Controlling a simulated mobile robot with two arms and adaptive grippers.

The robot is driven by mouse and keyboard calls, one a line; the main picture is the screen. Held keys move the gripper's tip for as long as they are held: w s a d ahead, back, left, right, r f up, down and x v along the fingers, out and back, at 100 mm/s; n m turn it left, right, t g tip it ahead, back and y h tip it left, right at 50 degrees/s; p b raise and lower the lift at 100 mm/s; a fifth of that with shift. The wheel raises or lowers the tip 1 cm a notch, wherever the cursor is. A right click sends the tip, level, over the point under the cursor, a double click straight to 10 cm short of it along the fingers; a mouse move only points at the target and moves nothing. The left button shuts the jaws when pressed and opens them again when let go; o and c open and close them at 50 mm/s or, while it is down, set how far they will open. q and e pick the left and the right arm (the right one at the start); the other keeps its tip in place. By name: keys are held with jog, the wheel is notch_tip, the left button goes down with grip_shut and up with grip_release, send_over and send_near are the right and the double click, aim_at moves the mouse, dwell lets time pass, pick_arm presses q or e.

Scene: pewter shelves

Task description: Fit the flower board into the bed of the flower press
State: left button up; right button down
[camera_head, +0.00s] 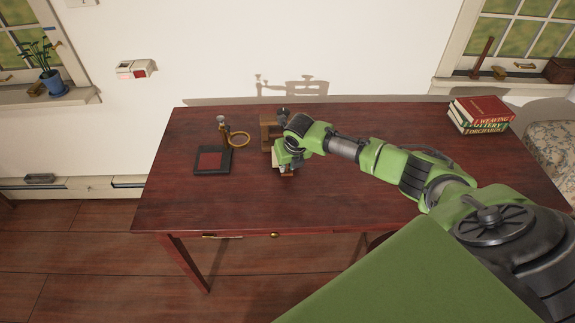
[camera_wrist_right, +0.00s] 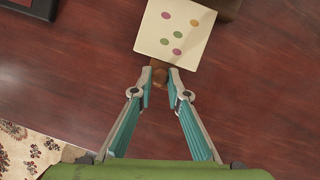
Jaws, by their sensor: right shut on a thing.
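The flower board (camera_wrist_right: 178,32) is a cream square with several coloured dots and a brown tab at its near edge. In the head view only a pale strip of it (camera_head: 278,158) shows beside my wrist. My right gripper (camera_wrist_right: 160,82) is shut on the tab, with a finger at each side. In the head view the gripper (camera_head: 286,172) is mostly hidden under my green wrist. A brown wooden piece, apparently the flower press (camera_head: 268,130), stands just behind the board. My arm hides its bed; whether board and press touch, I cannot tell. My left gripper is out of view.
Stacked books (camera_head: 480,115) sit at the far right. The table front is clear.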

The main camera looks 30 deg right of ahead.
jog(key=shift+w+d, duration=0.1)
jog(key=shift+w, duration=0.15)
jog(key=shift+w+d+b, duration=0.5)
jog(key=shift+w+b, duration=0.35)
jog(key=shift+b, duration=0.15)
jog(key=shift+w+d+b, duration=0.5)
jog(key=shift+w+b, duration=0.4)
jog(key=shift+b, duration=0.05)
jog(key=shift+w+d+b, duration=0.5)
jog(key=shift+w+b, duration=0.35)
jog(key=shift+b, duration=0.15)
jog(key=shift+w+d+b, duration=0.4)
jog(key=shift+w+b, duration=0.3)
jog(key=shift+b, duration=0.3)
jog(key=shift+w+d+b, duration=0.4)
jog(key=shift+w+b, duration=0.25)
jog(key=shift+b, duration=0.35)
jog(key=shift+w+d+b, duration=0.4)
jog(key=shift+w+b, duration=0.3)
jog(key=shift+b, duration=0.3)
jog(key=shift+f, duration=0.15)
jog(key=c, duration=1.9)
grip_release()
jog(key=v, duration=1.2)
